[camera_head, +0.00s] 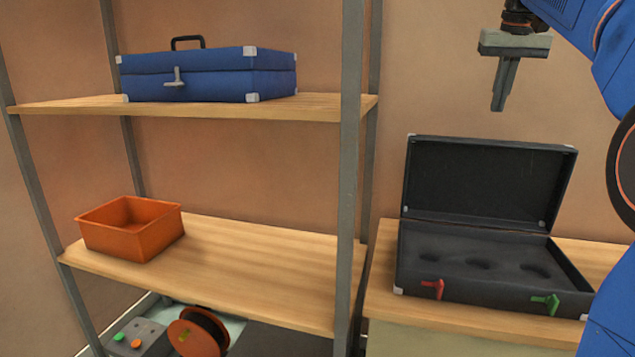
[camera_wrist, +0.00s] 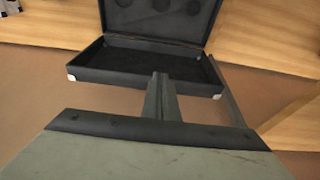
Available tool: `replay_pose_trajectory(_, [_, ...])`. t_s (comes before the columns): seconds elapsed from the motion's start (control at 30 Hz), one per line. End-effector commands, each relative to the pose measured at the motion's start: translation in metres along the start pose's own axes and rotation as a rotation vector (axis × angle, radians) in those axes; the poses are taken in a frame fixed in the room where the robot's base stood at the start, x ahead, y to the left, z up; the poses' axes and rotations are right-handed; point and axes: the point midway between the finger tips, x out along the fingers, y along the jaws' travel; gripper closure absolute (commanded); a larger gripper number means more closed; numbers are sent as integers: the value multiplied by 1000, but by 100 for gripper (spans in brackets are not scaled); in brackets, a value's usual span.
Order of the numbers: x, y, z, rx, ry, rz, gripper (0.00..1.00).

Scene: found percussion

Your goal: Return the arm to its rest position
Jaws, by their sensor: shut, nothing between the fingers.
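My gripper (camera_head: 503,84) hangs in the air at the upper right of the head view, fingers pointing down. Its fingers are together and empty. It is above an open black case (camera_head: 480,268) on the wooden surface at the right, clear of the raised lid (camera_head: 485,185). In the wrist view, my shut fingers (camera_wrist: 159,97) show in front of the open black case (camera_wrist: 140,62). My blue arm comes in from the right edge of the head view and hides part of the surface there.
The open case has round recesses, a red latch (camera_head: 432,288) and a green latch (camera_head: 545,304). A shelf unit holds a closed blue case (camera_head: 215,83) above and an orange bin (camera_head: 130,240) below. A grey post (camera_head: 350,150) stands between shelves and black case. A cable reel (camera_head: 198,332) sits low.

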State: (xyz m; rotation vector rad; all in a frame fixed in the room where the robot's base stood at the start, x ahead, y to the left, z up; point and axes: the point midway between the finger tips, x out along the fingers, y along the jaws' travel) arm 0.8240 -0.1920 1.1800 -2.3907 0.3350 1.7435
Motion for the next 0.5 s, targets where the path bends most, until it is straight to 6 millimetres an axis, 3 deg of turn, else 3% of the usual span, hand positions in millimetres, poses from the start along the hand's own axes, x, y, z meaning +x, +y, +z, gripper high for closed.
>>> replay_pose_trajectory(0.5, [12,-10,39,-30,11,-10,100])
